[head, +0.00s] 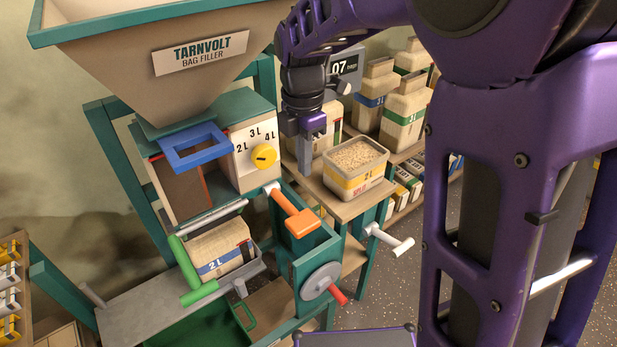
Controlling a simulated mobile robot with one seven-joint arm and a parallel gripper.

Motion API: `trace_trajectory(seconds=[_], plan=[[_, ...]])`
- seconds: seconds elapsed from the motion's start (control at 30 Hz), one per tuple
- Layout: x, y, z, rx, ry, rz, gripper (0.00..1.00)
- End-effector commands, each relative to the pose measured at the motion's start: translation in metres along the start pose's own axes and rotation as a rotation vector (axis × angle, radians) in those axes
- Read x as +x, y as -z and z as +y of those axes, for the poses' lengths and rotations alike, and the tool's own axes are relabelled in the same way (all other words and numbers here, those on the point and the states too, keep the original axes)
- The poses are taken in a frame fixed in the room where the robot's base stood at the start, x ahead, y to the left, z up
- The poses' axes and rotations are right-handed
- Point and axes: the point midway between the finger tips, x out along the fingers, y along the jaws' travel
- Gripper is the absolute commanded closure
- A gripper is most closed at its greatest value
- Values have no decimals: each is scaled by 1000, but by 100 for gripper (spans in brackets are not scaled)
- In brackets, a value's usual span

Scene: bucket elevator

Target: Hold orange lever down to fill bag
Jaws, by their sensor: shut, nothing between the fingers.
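The orange lever (301,222) sticks out from the front of the teal bag filler on a pale rod and slopes down to the right. A beige bag (220,248) with a blue 2 L band rests on a grey cradle with green handles, below and left of the lever. Its top looks closed. My gripper (304,172) is shut and empty, pointing down behind and above the lever, apart from it in the picture. Its fingertips are beside the open box of grain. The yellow dial (264,156) sits by marks 2 L, 3 L and 4 L.
The hopper (165,60) and a blue frame (193,148) are at upper left. The open grain box (345,188), marked 2 L SPLIT, stands on a wooden shelf. A white crank (397,243) and a grey wheel (320,281) stick out nearby. Filled bags (405,112) stand behind.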

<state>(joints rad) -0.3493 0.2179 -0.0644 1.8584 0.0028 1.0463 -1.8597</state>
Motion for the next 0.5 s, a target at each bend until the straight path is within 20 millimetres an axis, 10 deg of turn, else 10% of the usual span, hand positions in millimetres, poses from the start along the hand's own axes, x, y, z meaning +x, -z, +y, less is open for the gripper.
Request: trace_trajectory(seconds=[0.5], plan=[[7,6,-3,-21,18,18,100]])
